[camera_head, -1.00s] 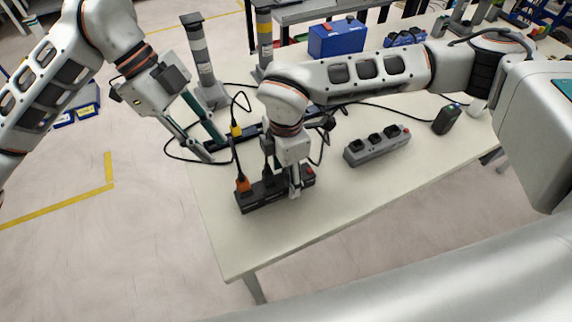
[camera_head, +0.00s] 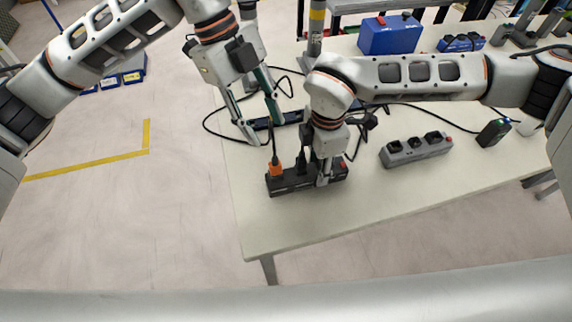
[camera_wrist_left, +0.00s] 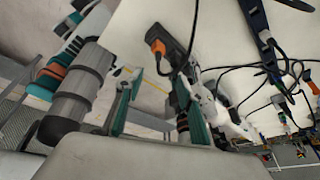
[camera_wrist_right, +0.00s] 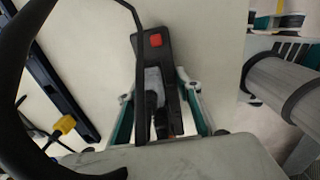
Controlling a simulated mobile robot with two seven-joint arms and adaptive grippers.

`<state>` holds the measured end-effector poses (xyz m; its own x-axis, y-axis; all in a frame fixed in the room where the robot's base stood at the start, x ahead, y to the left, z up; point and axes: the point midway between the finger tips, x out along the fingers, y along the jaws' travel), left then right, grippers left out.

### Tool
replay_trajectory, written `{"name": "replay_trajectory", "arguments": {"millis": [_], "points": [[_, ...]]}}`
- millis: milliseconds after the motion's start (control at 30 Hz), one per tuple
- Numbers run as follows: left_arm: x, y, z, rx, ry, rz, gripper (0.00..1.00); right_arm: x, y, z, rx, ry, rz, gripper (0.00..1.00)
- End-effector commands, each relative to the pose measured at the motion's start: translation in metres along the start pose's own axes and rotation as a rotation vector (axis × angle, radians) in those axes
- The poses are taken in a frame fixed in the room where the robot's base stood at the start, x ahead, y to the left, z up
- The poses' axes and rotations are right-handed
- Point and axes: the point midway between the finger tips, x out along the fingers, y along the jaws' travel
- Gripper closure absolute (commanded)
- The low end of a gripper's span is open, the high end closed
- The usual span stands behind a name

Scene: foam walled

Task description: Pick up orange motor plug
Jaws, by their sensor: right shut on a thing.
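The orange motor plug (camera_head: 275,169) stands in the left end of a black power strip (camera_head: 292,184) on the table, with a black cord rising from it. The left wrist view also shows the orange plug (camera_wrist_left: 157,47). My left gripper (camera_head: 264,131) is open and empty, above and behind the plug, apart from it. My right gripper (camera_head: 324,175) is shut on the power strip near its right end. In the right wrist view its fingers (camera_wrist_right: 160,115) lie on either side of the strip, below the red switch (camera_wrist_right: 155,40).
A grey power strip (camera_head: 415,150) and a small black device (camera_head: 494,132) lie to the right. A blue box (camera_head: 390,36) stands at the back. Dark cables cross the table behind the strip. The front of the table (camera_head: 290,225) is clear.

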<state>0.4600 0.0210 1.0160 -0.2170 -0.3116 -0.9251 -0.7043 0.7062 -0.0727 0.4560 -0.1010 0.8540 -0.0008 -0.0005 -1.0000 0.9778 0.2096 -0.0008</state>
Motion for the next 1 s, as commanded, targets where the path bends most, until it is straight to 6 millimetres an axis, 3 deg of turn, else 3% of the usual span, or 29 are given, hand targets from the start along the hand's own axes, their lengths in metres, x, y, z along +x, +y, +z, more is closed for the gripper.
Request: {"name": "replay_trajectory", "arguments": {"millis": [200, 400, 633, 1000], "points": [[0.006, -0.006, -0.026, 0.301, -0.179, 0.068, 0.62, 0.000, 0.000, 0.000, 0.000, 0.000, 0.000, 0.93], [0.012, -0.003, -0.028, 0.479, -0.300, 0.140, 0.62, 0.000, 0.000, 0.000, 0.000, 0.000, 0.000, 0.93], [0.019, 0.000, -0.022, 0.550, -0.349, 0.180, 0.62, -0.001, 0.000, 0.000, 0.000, 0.000, 0.001, 0.93], [0.070, 0.004, -0.002, 0.552, -0.350, 0.181, 0.62, -0.001, 0.000, 0.000, 0.000, 0.001, 0.001, 0.93]]}}
